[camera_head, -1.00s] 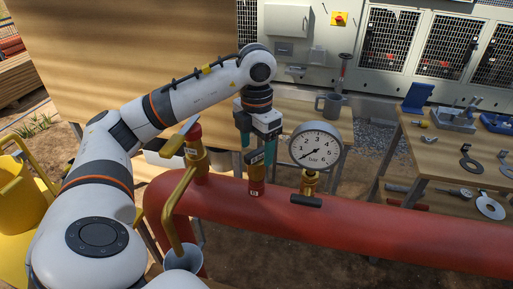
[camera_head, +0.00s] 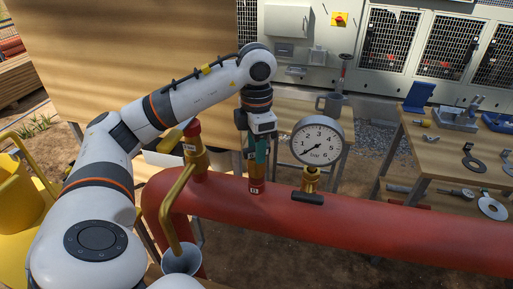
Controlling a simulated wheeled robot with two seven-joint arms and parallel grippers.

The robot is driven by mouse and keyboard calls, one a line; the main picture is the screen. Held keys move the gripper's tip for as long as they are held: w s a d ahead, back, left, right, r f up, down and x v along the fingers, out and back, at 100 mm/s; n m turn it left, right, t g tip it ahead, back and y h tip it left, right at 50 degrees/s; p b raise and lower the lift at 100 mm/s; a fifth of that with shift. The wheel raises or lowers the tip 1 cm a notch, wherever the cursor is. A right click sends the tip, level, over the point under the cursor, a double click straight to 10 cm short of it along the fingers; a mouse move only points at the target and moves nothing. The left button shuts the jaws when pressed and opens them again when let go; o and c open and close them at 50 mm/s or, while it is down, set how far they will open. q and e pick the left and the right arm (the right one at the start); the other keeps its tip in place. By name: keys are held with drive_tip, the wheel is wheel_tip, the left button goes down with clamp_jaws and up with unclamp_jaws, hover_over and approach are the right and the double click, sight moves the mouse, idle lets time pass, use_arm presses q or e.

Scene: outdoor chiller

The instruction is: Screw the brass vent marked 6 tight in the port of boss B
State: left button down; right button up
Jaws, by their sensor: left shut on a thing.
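My left gripper (camera_head: 258,158) points straight down over the red pipe (camera_head: 380,229). Its teal fingers are shut on a small brass vent (camera_head: 252,168), largely hidden behind them. The vent stands upright at the top of a short red boss (camera_head: 257,188) with a small white label, on the pipe left of the gauge. The letter on the label and the number on the vent are too small to read. How far the vent sits in the port is hidden. My right gripper is not in view.
A round pressure gauge (camera_head: 317,141) stands close right of the gripper, with a black-handled valve (camera_head: 307,197) below it. A brass valve (camera_head: 194,153) and bent brass pipe (camera_head: 172,210) stand to the left, over a metal cup (camera_head: 182,259). A tool table (camera_head: 440,163) is at right.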

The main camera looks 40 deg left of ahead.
use_arm(q)
drive_tip(key=m, duration=0.1)
drive_tip(key=m+b, duration=0.1)
drive_tip(key=m, duration=0.3)
drive_tip(key=shift+f, duration=0.25)
drive_tip(key=shift+r+m, duration=0.2)
drive_tip(key=shift+m, duration=1)
drive_tip(key=shift+c, duration=1.3)
unclamp_jaws()
drive_tip(key=shift+f, duration=0.1)
wheel_tip(320, 180, up, 12)
drive_tip(key=p, duration=1.1)
wheel_tip(320, 180, up, 12)
drive_tip(key=shift+p, duration=0.4)
